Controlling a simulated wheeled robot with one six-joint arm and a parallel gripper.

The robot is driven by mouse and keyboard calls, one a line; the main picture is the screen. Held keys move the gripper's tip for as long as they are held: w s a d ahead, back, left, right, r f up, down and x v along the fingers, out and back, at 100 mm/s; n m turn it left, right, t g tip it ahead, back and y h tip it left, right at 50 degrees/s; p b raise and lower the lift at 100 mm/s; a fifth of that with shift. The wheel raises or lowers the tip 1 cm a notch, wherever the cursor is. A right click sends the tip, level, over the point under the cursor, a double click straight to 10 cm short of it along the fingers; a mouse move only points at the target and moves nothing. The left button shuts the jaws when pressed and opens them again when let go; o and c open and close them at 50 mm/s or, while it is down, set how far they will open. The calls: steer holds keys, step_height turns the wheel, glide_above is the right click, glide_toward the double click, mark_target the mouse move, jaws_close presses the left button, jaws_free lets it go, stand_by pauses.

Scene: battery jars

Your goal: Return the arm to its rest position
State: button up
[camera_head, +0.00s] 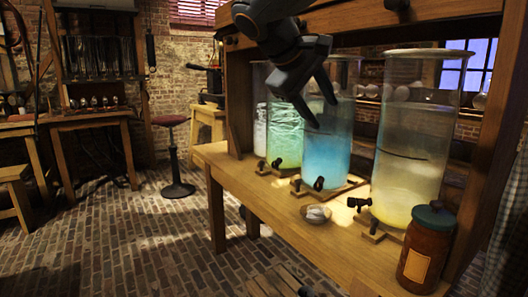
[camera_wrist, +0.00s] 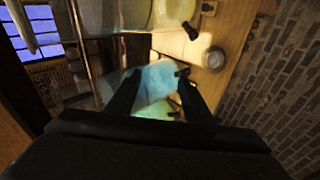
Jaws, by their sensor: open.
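My gripper (camera_head: 322,106) is in the upper middle of the head view, in front of the glass jars. Its two dark fingers are spread apart with nothing between them. In the wrist view my gripper (camera_wrist: 158,85) also shows open, with a blue jar (camera_wrist: 158,77) beyond the fingertips. In the head view the blue jar (camera_head: 328,150) stands on the wooden bench behind and below the fingers. A green jar (camera_head: 284,135) stands to its left, and a large jar with cloudy yellowish liquid (camera_head: 408,150) to its right. I cannot tell whether the fingers touch any jar.
On the wooden bench (camera_head: 345,250) are a small bowl (camera_head: 316,214) with a pale lump and a brown jar with a green lid (camera_head: 427,250). Dark taps stick out at the jars' bases. A wooden post (camera_head: 238,100) and beam frame the jars. Brick floor (camera_head: 130,240) is open at left.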

steer(key=s+a+f+m+g+y, duration=0.3)
steer(key=s+f+g+y, duration=0.45)
steer(key=s+f, duration=2.05)
steer(key=d+r+m+p, duration=0.3)
steer(key=d+r+p, duration=0.6)
steer(key=p, duration=1.2)
steer(key=shift+d+r+m+t+h, duration=0.35)
steer(key=shift+r+t, duration=0.1)
steer(key=shift+r, duration=1.05)
